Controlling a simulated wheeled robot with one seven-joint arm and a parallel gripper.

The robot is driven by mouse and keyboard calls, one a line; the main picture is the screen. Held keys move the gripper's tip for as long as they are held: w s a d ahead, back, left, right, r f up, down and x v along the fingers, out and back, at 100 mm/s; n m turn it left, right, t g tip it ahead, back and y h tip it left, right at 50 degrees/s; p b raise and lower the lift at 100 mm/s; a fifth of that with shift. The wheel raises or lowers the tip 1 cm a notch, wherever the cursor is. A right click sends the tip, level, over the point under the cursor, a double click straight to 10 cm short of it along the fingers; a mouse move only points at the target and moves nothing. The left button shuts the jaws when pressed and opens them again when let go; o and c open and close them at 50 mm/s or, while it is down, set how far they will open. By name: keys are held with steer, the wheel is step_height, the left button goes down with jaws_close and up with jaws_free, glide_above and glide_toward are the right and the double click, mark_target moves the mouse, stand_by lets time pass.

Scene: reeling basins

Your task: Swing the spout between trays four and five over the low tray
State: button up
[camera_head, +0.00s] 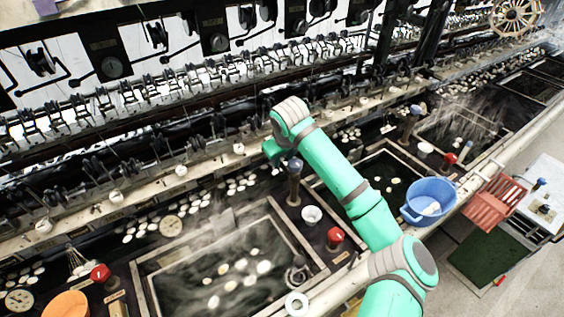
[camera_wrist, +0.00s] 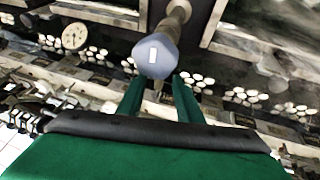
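A spout post with a blue-grey knob on top (camera_head: 294,166) stands on the divider between two steaming trays. In the wrist view the knob (camera_wrist: 156,56) lies just past my fingertips, with a brownish part of the spout behind it. My gripper (camera_wrist: 157,84) has its two green fingers apart, and nothing shows clamped between them. Whether a finger touches the knob I cannot tell. In the head view my arm partly hides the gripper. The near-left tray (camera_head: 141,277) and the tray right of the spout (camera_head: 411,158) hold water and pale cocoons. Tray numbers are not readable.
Red knobs (camera_head: 335,235) and a small white cup (camera_head: 312,214) sit near the spout. A blue basin (camera_head: 430,194) and a red crate (camera_head: 496,200) are at the right. A similar spout (camera_head: 414,112) stands farther right. Reeling machinery lines the back.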

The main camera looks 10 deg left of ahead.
mark_target(285, 170)
steer(key=shift+x, duration=1.45)
steer(key=shift+s, duration=0.1)
jaws_close()
